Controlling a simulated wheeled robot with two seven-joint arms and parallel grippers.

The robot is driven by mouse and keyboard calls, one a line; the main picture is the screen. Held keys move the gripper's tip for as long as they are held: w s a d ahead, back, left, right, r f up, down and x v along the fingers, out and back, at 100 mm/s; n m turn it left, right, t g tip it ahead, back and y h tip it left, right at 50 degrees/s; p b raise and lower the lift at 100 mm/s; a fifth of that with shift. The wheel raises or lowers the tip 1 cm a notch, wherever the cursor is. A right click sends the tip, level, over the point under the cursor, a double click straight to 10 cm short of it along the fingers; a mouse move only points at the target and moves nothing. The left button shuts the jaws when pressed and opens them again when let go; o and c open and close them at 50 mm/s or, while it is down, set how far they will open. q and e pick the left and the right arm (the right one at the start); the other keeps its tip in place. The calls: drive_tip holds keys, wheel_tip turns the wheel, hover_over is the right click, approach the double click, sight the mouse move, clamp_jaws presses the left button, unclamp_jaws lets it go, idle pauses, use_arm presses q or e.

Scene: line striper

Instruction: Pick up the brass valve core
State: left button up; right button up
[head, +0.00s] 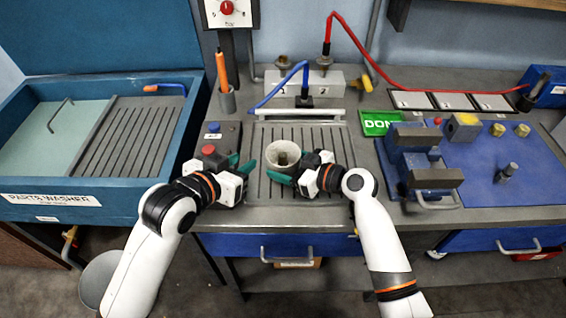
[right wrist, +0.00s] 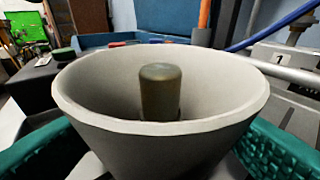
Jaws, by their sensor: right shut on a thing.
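A dull brass-brown upright cylinder with a rounded top (right wrist: 160,88), which looks like the brass valve core, stands inside a grey flared cup (right wrist: 160,145). Its lower end is hidden by the cup's rim. In the head view the cup (head: 273,157) is over the grooved grey tray, with the cylinder (head: 283,158) dark in its mouth. My right gripper (head: 288,175) is shut on the cup, its green fingers on either side of it, not on the cylinder. My left gripper (head: 241,164) is left of the cup, fingers apart and empty.
A valve block (head: 305,82) with red and blue hoses stands behind the grooved tray (head: 265,190). A red button box (head: 213,150) is at left, near the parts washer (head: 95,207). A blue mat (head: 475,190) with a clamp fixture (head: 420,160) and small parts is at right.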

sight(281, 158)
use_arm(q)
drive_tip(key=shift+m+g+h, duration=0.3)
drive_tip(key=shift+m+g, duration=0.3)
drive_tip(key=shift+m, duration=0.2)
drive_tip(key=d, duration=0.2)
drive_tip(key=w+d+f, duration=0.2)
drive_tip(key=d, duration=0.1)
drive_tip(key=shift+w+d+f, duration=0.25)
drive_tip(key=shift+d, duration=0.1)
drive_tip(key=x, duration=0.4)
drive_tip(key=shift+w+f, duration=0.25)
drive_tip(key=shift+w, duration=0.1)
drive_tip(key=shift+w+d+f, duration=0.25)
drive_tip(key=shift+d+f, duration=0.05)
drive_tip(key=shift+f, duration=0.1)
clamp_jaws()
